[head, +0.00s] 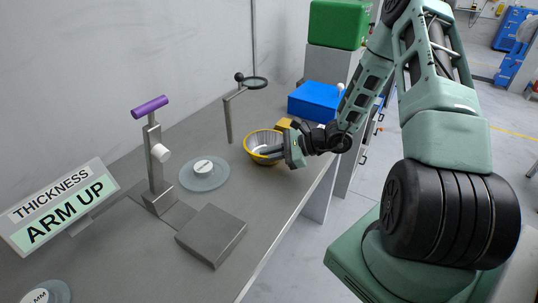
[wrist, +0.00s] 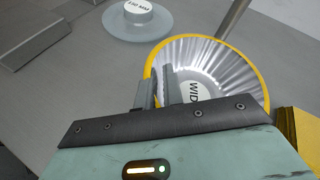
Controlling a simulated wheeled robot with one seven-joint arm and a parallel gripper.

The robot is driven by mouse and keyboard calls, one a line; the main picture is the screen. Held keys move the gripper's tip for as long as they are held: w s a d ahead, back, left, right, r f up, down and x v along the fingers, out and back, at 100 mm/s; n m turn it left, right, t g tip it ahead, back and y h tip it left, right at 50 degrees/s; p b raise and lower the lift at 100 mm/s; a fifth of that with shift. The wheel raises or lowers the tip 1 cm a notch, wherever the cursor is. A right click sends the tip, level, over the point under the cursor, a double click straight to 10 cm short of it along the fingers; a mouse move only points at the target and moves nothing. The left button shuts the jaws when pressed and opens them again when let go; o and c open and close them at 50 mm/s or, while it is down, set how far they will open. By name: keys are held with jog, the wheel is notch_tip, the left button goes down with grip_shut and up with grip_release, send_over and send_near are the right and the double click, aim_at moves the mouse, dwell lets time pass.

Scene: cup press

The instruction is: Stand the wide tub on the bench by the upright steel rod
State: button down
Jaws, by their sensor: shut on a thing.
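The wide tub (head: 250,137) has a yellow rim and a fluted silver inside. In the wrist view the tub (wrist: 240,60) shows a white label on its floor, partly readable as "WID". My gripper (head: 272,151) is shut on the tub's near wall, with one finger inside the rim; it also shows in the wrist view (wrist: 158,88). The tub looks upright, at or just above the bench (head: 265,205); I cannot tell whether it touches. The upright steel rod (head: 228,122) stands just behind and left of it, and shows in the wrist view (wrist: 232,18).
A round clear disc (head: 217,181) with a white labelled piece lies left of the tub. A lever stand with a purple handle (head: 149,107), a grey block (head: 211,235) and an "ARM UP" sign (head: 63,210) are further left. A yellow block (wrist: 302,135) and blue box (head: 314,101) lie beyond the tub.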

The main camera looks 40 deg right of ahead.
jog(key=shift+f, duration=0.15)
jog(key=c, duration=1.5)
grip_release()
